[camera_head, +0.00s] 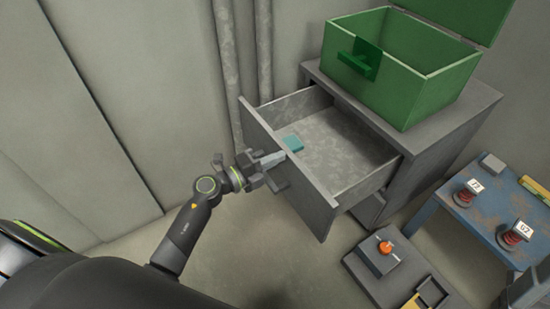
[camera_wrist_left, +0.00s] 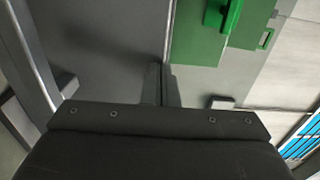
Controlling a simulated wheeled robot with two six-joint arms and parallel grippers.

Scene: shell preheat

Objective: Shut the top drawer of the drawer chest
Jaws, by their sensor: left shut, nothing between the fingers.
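The grey drawer chest (camera_head: 440,125) stands at the wall, right of centre in the head view. Its top drawer (camera_head: 345,145) is pulled far out, and its front panel (camera_head: 300,180) faces lower left. A small teal piece (camera_head: 292,142) shows by the inner side of that panel. My left gripper (camera_head: 272,160) is at the upper part of the drawer front, its fingers together and empty. Whether they touch the panel I cannot tell. In the left wrist view the fingers (camera_wrist_left: 161,85) are close together. My right gripper is not in view.
An open green box (camera_head: 405,80) stands on the chest; its handle (camera_wrist_left: 222,15) shows in the wrist view. Pipes (camera_head: 245,50) run along the wall. A blue table (camera_head: 480,225) with red items is at right. A grey box with an orange knob (camera_head: 383,250) sits below the drawer.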

